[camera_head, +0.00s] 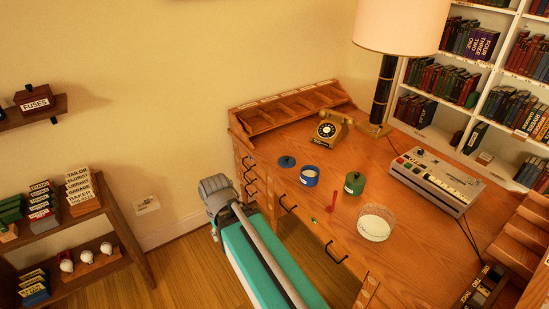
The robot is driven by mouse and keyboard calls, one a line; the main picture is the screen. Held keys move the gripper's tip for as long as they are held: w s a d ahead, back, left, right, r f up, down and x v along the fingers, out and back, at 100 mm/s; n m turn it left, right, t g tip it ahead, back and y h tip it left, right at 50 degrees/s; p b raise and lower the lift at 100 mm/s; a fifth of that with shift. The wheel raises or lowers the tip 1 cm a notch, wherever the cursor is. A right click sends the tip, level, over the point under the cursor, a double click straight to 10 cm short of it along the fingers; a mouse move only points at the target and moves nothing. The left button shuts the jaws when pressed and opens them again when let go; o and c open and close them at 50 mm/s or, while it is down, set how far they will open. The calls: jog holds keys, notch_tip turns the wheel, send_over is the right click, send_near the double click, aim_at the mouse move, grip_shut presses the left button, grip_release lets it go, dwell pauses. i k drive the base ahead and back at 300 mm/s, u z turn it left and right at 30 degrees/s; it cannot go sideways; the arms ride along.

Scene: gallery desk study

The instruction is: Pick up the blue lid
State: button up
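The blue lid (287,161) lies flat on the wooden desk, near its left front part. It is a small round disc with a knob on top. An open blue pot (309,176) with a white label stands just to its right, apart from it. My arm shows low in the view, left of the desk and in front of it, with a grey joint beside the desk's drawers. I cannot make out my gripper's fingers in this view. Nothing touches or covers the lid.
A green lidded pot (354,184), a red spoon-like item (332,202) and a white bowl (376,224) lie to the right. A yellow telephone (329,130) and lamp (383,88) stand behind. A grey keyed machine (437,180) is farther right. Desk surface around the lid is clear.

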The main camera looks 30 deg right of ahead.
aim_at(287, 161)
jog(key=z, duration=0.3)
jog(key=i, duration=0.85)
jog(key=z, duration=0.8)
